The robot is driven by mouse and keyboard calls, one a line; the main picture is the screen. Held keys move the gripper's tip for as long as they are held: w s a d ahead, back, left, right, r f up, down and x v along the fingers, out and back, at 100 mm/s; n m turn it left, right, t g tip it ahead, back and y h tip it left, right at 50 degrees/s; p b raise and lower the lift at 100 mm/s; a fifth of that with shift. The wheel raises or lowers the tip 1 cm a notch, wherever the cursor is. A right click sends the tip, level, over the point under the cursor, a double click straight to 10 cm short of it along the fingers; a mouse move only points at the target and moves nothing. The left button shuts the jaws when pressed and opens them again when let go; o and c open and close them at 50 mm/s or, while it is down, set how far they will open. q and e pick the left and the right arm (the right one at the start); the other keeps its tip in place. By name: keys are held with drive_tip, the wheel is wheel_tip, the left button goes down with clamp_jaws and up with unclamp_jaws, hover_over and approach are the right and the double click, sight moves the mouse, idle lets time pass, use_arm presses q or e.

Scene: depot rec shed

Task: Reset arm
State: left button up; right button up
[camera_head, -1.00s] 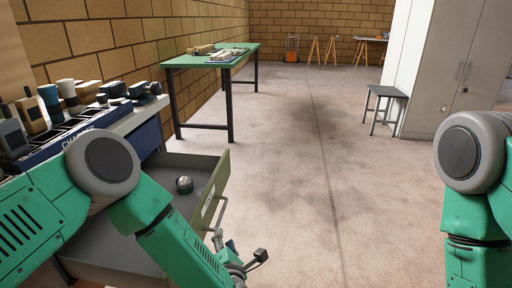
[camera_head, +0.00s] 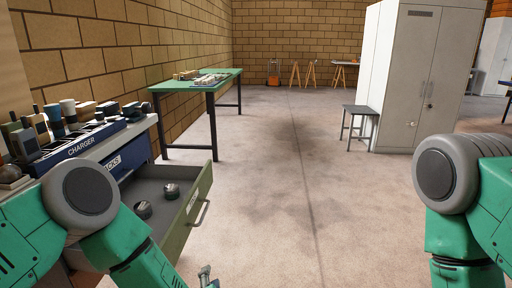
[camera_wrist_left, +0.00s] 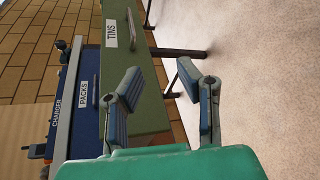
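My left arm comes in from the left in the head view, in front of an open olive-green drawer (camera_head: 199,205). Only the tip of my left gripper (camera_head: 208,279) shows at the bottom edge, below the drawer handle. In the left wrist view, my left gripper (camera_wrist_left: 160,78) has its two fingers spread with nothing between them. The drawer front with a TINS label (camera_wrist_left: 150,75) is beyond the fingers, and they appear apart from its handle. My right arm (camera_head: 460,215) shows at the right edge; its gripper is out of view.
Two round tins (camera_head: 143,210) (camera_head: 171,191) lie in the drawer. Above is a shut blue PACKS drawer (camera_head: 132,158) and a charger rack (camera_head: 85,142) holding several devices. A green table (camera_head: 180,86), a grey stool (camera_head: 360,110) and a white cabinet (camera_head: 400,80) stand farther off. The middle floor is clear.

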use_arm(q)
drive_tip(key=s+a+f+m+g+h+p, duration=0.1)
drive_tip(key=s+a+f+m+g+h, duration=0.2)
drive_tip(key=s+m, duration=0.5)
drive_tip(key=s+a+f+m+g+h+p, duration=0.15)
drive_tip(key=s+a+f+m+g, duration=0.25)
drive_tip(key=s+m, duration=0.4)
drive_tip(key=s+a+r+m+g+y+p, duration=0.1)
drive_tip(key=s+a+m+g, duration=0.2)
drive_tip(key=s, duration=0.5)
drive_tip(key=s+a+r+m+g+y+p, duration=0.1)
drive_tip(key=s+a+m+g, duration=0.2)
drive_tip(key=s+a+m, duration=0.3)
drive_tip(key=s, duration=0.3)
drive_tip(key=shift+a+g, duration=0.35)
drive_tip(key=shift+g, duration=0.05)
drive_tip(key=shift+f, duration=0.1)
